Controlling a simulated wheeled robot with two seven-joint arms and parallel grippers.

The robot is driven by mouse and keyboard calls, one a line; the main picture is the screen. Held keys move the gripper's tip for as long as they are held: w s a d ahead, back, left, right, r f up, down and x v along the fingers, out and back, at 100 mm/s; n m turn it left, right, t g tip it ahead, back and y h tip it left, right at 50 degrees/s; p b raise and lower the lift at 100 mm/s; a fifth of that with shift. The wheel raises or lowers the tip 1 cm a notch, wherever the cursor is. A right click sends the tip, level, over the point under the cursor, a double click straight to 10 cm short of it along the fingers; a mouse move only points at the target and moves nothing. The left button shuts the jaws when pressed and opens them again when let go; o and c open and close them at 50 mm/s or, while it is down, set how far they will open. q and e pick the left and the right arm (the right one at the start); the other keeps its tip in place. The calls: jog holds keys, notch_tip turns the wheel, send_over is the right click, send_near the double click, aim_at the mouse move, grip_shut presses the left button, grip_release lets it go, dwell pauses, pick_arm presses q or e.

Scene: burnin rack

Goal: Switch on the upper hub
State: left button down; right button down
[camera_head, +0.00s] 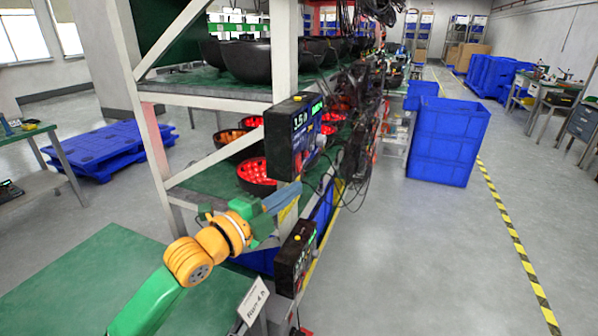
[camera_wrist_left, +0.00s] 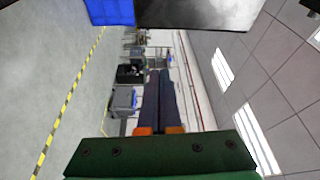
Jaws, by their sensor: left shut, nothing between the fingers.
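The upper hub (camera_head: 285,142) is a black box on the front post of the rack, with a yellow button on top and a lit display with white and green marks. A lower hub (camera_head: 289,262), also black with a yellow button, hangs below it. My left gripper (camera_head: 297,189) is shut and empty, between the two hubs in height, just below the upper one. Its fingers also show shut in the left wrist view (camera_wrist_left: 159,75). A dark box face (camera_wrist_left: 198,12) is at the top there; I cannot tell which hub it is. My right gripper is not in view.
The rack (camera_head: 230,100) holds black bowls above and red-lit bowls (camera_head: 256,176) on the shelf below. Loose cables (camera_head: 355,170) hang beside the upper hub. A white "Run 4 h" card (camera_head: 253,303) stands low in front. Blue crates (camera_head: 448,140) stand beyond; the right aisle is clear.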

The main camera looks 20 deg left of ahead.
aim_at(299, 163)
pick_arm(q)
jog(key=p+x, duration=0.2)
jog(key=x, duration=0.6)
jog(key=a, duration=0.4)
jog(key=shift+f, duration=0.25)
jog(key=shift+w+d, duration=0.1)
